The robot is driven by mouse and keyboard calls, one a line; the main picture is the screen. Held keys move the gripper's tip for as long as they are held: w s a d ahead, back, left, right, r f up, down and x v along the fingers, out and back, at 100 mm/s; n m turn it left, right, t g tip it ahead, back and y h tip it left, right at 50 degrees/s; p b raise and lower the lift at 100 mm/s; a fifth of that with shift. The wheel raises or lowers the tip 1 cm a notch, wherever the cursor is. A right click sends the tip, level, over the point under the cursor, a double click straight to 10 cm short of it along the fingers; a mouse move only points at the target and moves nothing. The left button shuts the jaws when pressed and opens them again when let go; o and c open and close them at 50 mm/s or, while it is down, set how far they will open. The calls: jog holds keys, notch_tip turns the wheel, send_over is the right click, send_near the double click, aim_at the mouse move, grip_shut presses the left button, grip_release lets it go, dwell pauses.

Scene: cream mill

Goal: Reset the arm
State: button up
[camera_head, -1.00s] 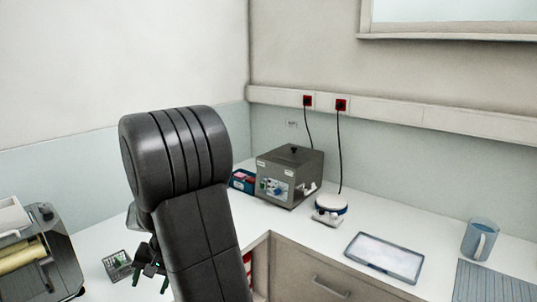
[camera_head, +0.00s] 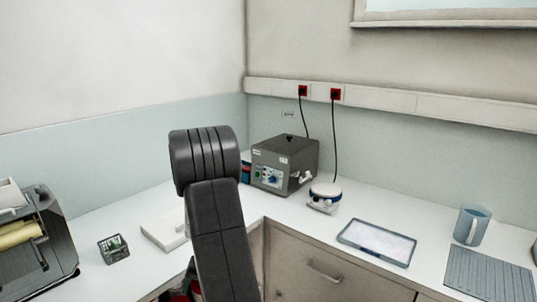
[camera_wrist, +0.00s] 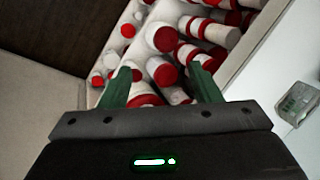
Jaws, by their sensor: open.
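My gripper (camera_wrist: 163,76) shows in the wrist view with its two green fingers spread apart and nothing held between them. Beyond the fingers are several white and red cylinders (camera_wrist: 208,32) lying in a light-walled container. I cannot tell whether the fingertips touch any of them. In the head view my dark arm stands upright near the middle, and it hides my gripper. Some red shows low beside the arm, below the counter edge.
A wire basket (camera_head: 114,249) and a white flat block (camera_head: 165,229) stand on the left counter beside a roller machine (camera_head: 38,245). A grey control box (camera_head: 284,165), white round device (camera_head: 324,196), tray (camera_head: 377,242) and blue mug (camera_head: 471,226) stand along the right counter.

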jog(key=shift+w+d+f+b, duration=0.2)
jog(key=shift+w+d+f, duration=0.1)
jog(key=shift+d+f, duration=0.6)
jog(key=shift+w+d+f+b, duration=0.2)
jog(key=shift+d+f, duration=0.4)
jog(key=shift+f, duration=0.45)
